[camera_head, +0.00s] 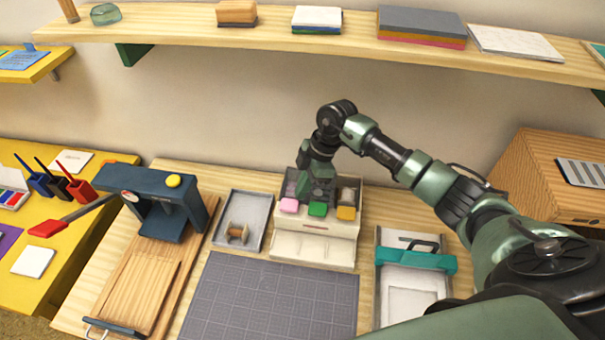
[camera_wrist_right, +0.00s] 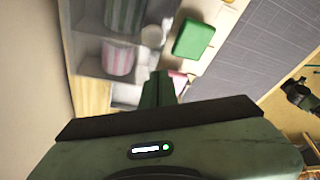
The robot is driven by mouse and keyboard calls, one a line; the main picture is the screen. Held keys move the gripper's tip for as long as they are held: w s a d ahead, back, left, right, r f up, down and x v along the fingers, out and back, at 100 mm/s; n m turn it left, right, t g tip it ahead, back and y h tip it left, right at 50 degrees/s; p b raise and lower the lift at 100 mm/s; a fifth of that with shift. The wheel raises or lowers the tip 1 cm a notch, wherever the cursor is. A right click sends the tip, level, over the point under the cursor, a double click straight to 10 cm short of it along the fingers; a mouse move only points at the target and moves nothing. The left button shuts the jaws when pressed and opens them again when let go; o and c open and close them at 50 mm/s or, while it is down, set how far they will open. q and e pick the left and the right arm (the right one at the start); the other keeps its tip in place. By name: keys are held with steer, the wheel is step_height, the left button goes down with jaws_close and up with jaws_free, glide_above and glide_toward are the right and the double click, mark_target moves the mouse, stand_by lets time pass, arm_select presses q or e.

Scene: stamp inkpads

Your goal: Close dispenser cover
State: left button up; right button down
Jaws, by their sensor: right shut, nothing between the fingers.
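The dispenser (camera_head: 313,248) is a cream box at the back middle of the table in the head view. Its upper part has compartments, with pink (camera_head: 289,205), green (camera_head: 317,209) and orange (camera_head: 346,213) tabs along the front. My right gripper (camera_head: 316,198) points down over the compartments, behind the green tab, shut and empty. In the right wrist view, the shut fingers (camera_wrist_right: 158,88) are by the green tab (camera_wrist_right: 194,39) and striped rolls (camera_wrist_right: 118,57). I cannot make out the cover clearly, and my gripper hides part of the dispenser's top.
A grey tray (camera_head: 256,242) with a small wooden piece stands left of the dispenser. A blue press (camera_head: 160,198) is further left. A teal-barred device (camera_head: 412,263) is at right. A gridded mat (camera_head: 270,300) lies clear in front. A shelf (camera_head: 350,45) runs above.

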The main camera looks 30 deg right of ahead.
steer(key=shift+s+d, duration=0.25)
steer(key=shift+d, duration=0.8)
steer(key=shift+s+d+f+p, duration=0.1)
steer(key=shift+d+p, duration=0.15)
steer(key=shift+p, duration=0.05)
steer(key=s+d+p, duration=0.2)
steer(key=s+d, duration=0.3)
steer(key=d, duration=0.2)
